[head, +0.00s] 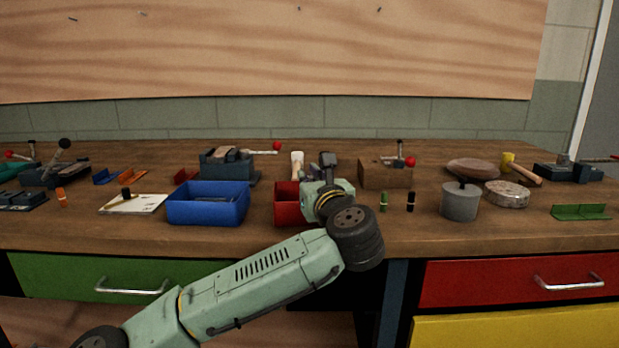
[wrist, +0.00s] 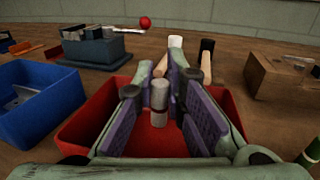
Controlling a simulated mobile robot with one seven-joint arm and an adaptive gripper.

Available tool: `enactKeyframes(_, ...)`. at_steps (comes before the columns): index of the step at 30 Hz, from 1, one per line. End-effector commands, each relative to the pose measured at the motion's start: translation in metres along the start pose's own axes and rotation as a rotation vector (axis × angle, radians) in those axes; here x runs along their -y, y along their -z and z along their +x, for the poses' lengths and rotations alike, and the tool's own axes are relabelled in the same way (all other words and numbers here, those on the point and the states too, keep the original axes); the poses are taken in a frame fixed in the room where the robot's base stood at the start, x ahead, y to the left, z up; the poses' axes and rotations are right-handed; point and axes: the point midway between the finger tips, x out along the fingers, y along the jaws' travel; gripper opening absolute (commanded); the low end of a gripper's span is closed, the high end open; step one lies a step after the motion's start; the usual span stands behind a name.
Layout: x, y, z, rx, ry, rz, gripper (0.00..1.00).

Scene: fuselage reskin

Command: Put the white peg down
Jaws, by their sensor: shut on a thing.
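The white peg (wrist: 159,96) is a pale, upright cylinder with a reddish band round its lower part. In the wrist view it sits between the purple-padded fingers of my gripper (wrist: 161,100), which is shut on it. The gripper and peg are over the red bin (wrist: 82,125), whose floor shows below and beyond them. I cannot tell whether the peg's foot touches the bin floor. In the head view my wrist covers much of the red bin (head: 287,205), and the peg is hidden.
A blue bin (head: 208,204) stands left of the red one. Behind are a white-headed mallet (head: 297,160) and a black-headed one (wrist: 207,46). A wooden block (head: 386,173), small green (head: 383,202) and black (head: 410,202) pegs, and a grey cylinder (head: 460,203) stand to the right.

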Motion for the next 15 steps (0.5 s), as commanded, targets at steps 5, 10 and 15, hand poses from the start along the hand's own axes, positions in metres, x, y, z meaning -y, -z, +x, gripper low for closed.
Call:
enactKeyframes(5, 0.000, 0.002, 0.000, 0.000, 0.000, 0.000, 0.00)
enactKeyframes(10, 0.000, 0.007, 0.000, 0.000, 0.000, 0.000, 0.00)
enactKeyframes(15, 0.000, 0.013, 0.000, -0.001, 0.000, 0.000, 0.00)
